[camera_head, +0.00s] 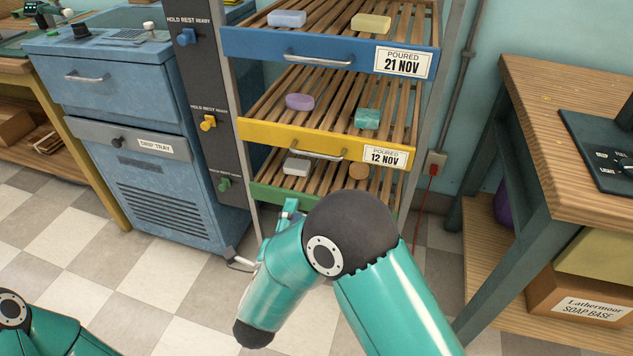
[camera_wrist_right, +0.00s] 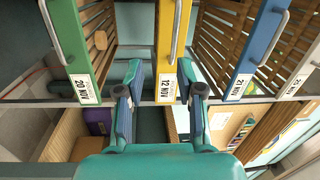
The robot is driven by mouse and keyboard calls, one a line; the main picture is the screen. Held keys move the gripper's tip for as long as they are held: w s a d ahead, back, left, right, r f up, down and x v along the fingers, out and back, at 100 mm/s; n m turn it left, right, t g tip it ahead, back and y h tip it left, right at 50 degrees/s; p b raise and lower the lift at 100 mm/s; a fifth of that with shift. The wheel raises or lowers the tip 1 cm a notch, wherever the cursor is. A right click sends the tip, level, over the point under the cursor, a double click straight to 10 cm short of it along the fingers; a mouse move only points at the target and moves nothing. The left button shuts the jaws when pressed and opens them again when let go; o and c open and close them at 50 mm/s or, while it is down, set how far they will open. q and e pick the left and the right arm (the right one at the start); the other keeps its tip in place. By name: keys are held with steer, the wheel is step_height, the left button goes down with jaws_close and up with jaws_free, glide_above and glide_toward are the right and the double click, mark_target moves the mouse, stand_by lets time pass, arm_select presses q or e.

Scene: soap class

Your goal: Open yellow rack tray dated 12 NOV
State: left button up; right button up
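The yellow tray front (camera_head: 275,135), labelled 12 NOV, is in the middle of the visible rack, with a metal handle (camera_head: 318,152). It looks in line with the tray above. A purple soap and a teal soap lie on its slats. In the right wrist view, the yellow front (camera_wrist_right: 168,50) stands upright with its handle (camera_wrist_right: 177,35). My right gripper (camera_wrist_right: 160,92) is open and empty, its fingers on either side of the view of the 12 NOV label. In the head view, my right arm mostly hides it. My left gripper is out of view.
A blue tray front (camera_head: 260,45), 21 NOV, is above; a green tray front (camera_head: 268,194) is below, partly behind my arm. A dark panel left of the rack carries a yellow lever (camera_head: 208,122) between blue and green ones. A wooden table (camera_head: 560,130) stands right.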

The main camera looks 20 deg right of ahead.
mark_target(315, 153)
arm_select(q)
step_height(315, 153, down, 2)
steer(key=shift+b, duration=0.4)
arm_select(e)
steer(key=w+d+r, duration=0.1)
steer(key=w+d, duration=0.2)
steer(key=w, duration=0.1)
steer(key=w+d+r+m+h, duration=0.1)
steer(key=w+d, duration=0.2)
steer(key=w, duration=0.1)
steer(key=w+d+r+m, duration=0.1)
steer(key=w+d+r, duration=0.1)
steer(key=w+d, duration=0.1)
steer(key=shift+w+r+h, duration=0.1)
steer(key=shift+w+h, duration=0.3)
steer(key=shift+w, duration=0.3)
steer(key=shift+a, duration=0.1)
steer(key=shift+c, duration=0.3)
jaws_close()
